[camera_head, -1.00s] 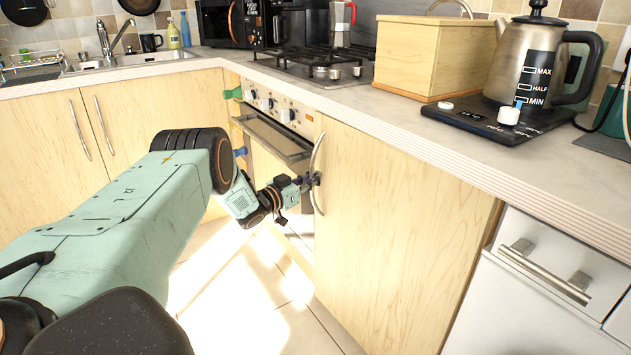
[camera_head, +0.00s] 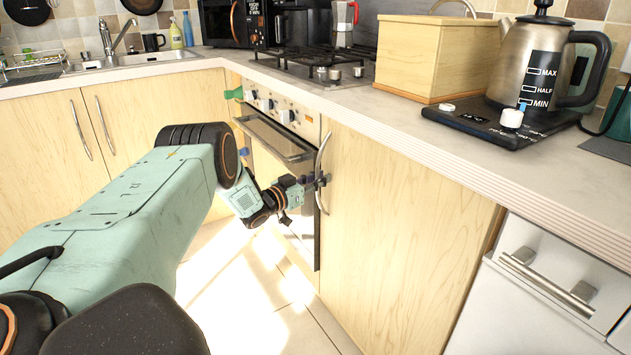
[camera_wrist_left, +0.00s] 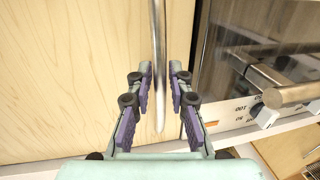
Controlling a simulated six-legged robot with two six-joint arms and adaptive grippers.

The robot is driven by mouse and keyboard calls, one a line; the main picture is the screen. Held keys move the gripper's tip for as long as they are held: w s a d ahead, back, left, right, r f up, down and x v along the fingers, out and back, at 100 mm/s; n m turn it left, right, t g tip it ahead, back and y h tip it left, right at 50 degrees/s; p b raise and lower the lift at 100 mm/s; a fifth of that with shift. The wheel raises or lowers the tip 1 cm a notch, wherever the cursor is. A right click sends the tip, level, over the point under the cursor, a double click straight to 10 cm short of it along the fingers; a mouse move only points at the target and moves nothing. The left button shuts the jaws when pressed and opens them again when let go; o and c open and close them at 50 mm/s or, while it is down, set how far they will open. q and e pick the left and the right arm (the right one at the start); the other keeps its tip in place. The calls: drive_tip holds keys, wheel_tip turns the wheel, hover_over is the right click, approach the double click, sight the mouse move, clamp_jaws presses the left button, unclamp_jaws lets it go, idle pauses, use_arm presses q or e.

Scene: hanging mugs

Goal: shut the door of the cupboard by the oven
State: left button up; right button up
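The cupboard door (camera_head: 400,220) is the light wooden panel just right of the oven (camera_head: 275,165). It looks almost flush with the cabinet front; I cannot tell whether a small gap is left. Its curved silver handle (camera_head: 321,172) stands upright along the door's left edge. My left gripper (camera_head: 318,181) is at this handle. In the left wrist view the handle (camera_wrist_left: 158,70) runs between the two fingers (camera_wrist_left: 160,88), which stand apart with space on both sides. The door's wood (camera_wrist_left: 70,70) fills the left of that view. My right gripper is not in view.
The oven's bar handle (camera_head: 275,140) and knobs (camera_head: 267,105) lie just left of the door handle. The worktop (camera_head: 400,118) overhangs the door, with a wooden box (camera_head: 430,60) and kettle (camera_head: 540,65) on it. A white drawer front (camera_head: 550,275) is at right. The floor (camera_head: 240,290) is clear.

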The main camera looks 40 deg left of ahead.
use_arm(q)
drive_tip(key=s+a, duration=0.1)
drive_tip(key=s, duration=1)
drive_tip(key=shift+s+a, duration=0.2)
drive_tip(key=shift+s, duration=0.15)
